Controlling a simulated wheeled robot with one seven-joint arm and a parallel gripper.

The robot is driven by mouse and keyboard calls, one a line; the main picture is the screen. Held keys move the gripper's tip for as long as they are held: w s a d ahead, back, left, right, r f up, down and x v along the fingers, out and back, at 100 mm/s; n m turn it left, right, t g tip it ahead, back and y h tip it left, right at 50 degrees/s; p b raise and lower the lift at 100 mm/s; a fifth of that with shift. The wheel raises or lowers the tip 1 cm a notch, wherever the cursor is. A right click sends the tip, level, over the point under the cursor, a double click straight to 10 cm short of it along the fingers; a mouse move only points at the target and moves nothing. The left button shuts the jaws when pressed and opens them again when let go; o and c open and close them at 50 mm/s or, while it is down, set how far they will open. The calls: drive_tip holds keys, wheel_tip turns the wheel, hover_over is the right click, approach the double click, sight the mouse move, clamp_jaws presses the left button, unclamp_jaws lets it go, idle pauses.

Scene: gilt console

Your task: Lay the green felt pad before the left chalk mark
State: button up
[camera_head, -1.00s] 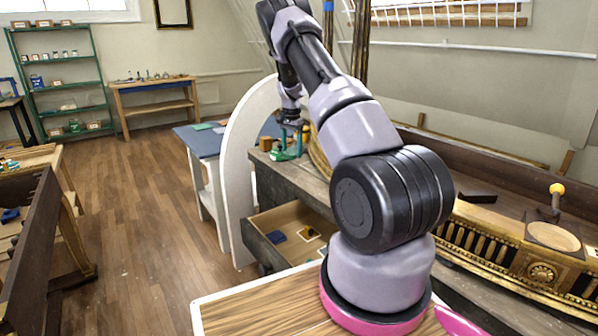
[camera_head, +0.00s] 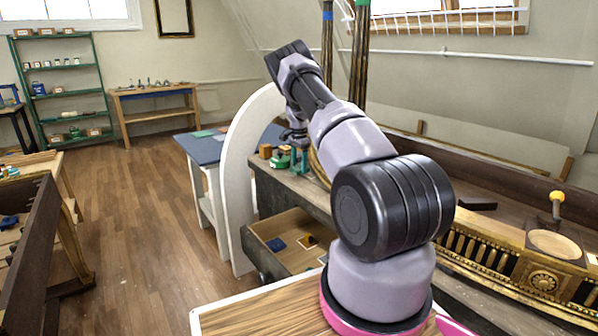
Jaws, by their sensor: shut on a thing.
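My gripper (camera_head: 298,158) is small and far off, pointing down over the far end of the console's worktop (camera_head: 312,188). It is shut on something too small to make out. A green object (camera_head: 279,161) is close to the left of the gripper on the worktop; I cannot tell its exact shape or whether they touch. A flat green piece (camera_head: 201,134) lies on the blue-topped table behind. I cannot tell which of these, if either, is the felt pad. No chalk marks can be made out.
Orange-brown blocks (camera_head: 265,151) stand near the gripper. Below, an open drawer (camera_head: 270,228) holds a blue piece (camera_head: 276,244) and a yellow-and-dark piece (camera_head: 308,241). A white curved panel (camera_head: 236,190) rises beside the worktop. The gilt moulding (camera_head: 480,240) and a yellow-knobbed tool (camera_head: 557,203) are at right.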

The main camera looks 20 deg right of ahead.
drive_tip(key=shift+f, duration=1.2)
drive_tip(key=shift+f, duration=0.15)
drive_tip(key=o, duration=1.3)
drive_tip(key=shift+c, duration=0.2)
